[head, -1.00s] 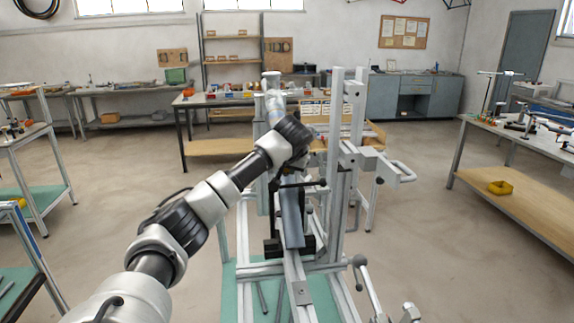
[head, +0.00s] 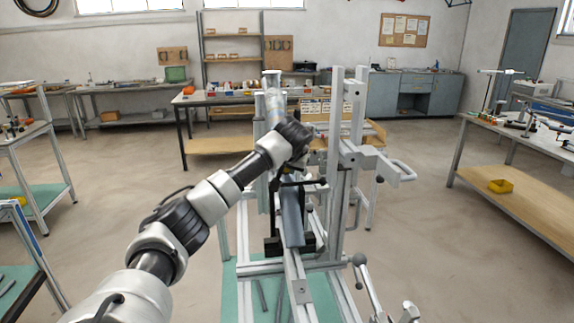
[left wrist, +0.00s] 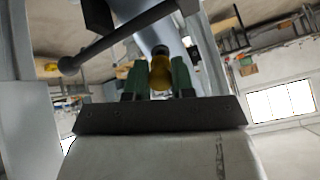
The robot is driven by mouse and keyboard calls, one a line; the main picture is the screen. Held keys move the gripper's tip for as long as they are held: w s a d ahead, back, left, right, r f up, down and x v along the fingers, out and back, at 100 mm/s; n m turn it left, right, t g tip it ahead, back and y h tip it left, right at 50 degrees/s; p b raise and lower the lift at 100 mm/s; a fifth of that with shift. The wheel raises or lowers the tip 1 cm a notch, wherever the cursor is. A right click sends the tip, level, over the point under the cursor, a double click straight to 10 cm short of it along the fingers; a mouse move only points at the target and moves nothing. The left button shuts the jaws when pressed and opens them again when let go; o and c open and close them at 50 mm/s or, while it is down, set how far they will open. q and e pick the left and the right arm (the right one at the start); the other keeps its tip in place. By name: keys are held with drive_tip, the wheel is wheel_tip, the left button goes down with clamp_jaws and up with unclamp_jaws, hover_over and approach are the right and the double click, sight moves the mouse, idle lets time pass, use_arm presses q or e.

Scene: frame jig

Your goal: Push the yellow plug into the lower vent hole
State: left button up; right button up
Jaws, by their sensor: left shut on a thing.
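The yellow plug (left wrist: 160,71) shows in the left wrist view between the two green fingers of my left gripper (left wrist: 157,80), which is shut on it. Behind the plug is a pale blue-grey tube of the frame (left wrist: 160,33). I cannot tell whether the plug touches it, and I cannot make out the lower vent hole. In the head view my left arm reaches in from the left to the metal frame in the jig (head: 291,215). The wrist hides the fingers and the plug there. My right gripper is not in view.
The jig's upright posts (head: 337,165) stand close to the right of my left wrist. A dark rod with a ball end (left wrist: 110,42) crosses near the fingers in the left wrist view. A clamp lever (head: 368,285) is at the front right. Benches stand farther off, with open floor between.

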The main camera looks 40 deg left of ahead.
use_arm(q)
drive_tip(key=shift+x, duration=0.85)
drive_tip(key=o, duration=1)
drive_tip(key=b+v, duration=0.2)
drive_tip(key=v, duration=0.8)
drive_tip(key=shift+s+d+r, duration=0.2)
drive_tip(key=shift+r, duration=0.05)
drive_tip(key=shift+a, duration=0.1)
